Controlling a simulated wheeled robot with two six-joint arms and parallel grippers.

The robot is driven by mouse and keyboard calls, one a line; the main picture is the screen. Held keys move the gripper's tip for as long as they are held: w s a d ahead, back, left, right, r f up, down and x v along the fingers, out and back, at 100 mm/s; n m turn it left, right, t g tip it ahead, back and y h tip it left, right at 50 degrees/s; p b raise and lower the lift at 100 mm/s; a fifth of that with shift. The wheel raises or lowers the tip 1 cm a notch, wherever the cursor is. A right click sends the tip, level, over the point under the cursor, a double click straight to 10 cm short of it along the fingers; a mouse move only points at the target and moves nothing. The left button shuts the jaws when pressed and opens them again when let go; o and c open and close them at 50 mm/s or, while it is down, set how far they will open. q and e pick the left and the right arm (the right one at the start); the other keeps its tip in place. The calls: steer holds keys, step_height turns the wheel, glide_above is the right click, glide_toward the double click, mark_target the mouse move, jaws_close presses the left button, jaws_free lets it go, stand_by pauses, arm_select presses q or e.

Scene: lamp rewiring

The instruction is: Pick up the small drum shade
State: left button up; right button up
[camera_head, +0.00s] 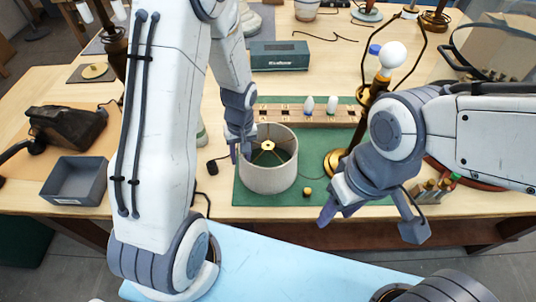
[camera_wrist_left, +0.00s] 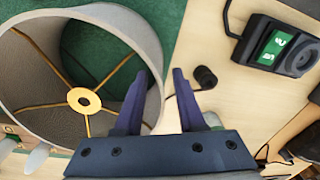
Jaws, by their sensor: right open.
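The small drum shade (camera_head: 268,178), light grey with a brass spider fitting, stands open side up on the green mat (camera_head: 330,190). It also fills the left of the left wrist view (camera_wrist_left: 150,40). My left gripper (camera_head: 238,155) is at the shade's left rim. In the left wrist view the left gripper (camera_wrist_left: 160,76) is open, with one finger inside the shade and the other outside, the wall between them. A gap shows beside the wall. My right gripper (camera_head: 370,220) is open and empty, right of the shade near the table's front edge.
A brass lamp (camera_head: 334,160) with a white bulb stands right of the shade. A wooden rack (camera_head: 285,113) with bulbs lies behind it. A small brass knob (camera_head: 307,191) lies on the mat. A grey bin (camera_head: 75,181) is at left. A black device (camera_wrist_left: 280,45) with a cord sits left of the mat.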

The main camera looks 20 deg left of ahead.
mark_target(241, 161)
arm_select(q)
steer(key=shift+a+f, duration=0.1)
steer(key=shift+f, duration=1.4)
steer(key=shift+c, duration=0.3)
jaws_close()
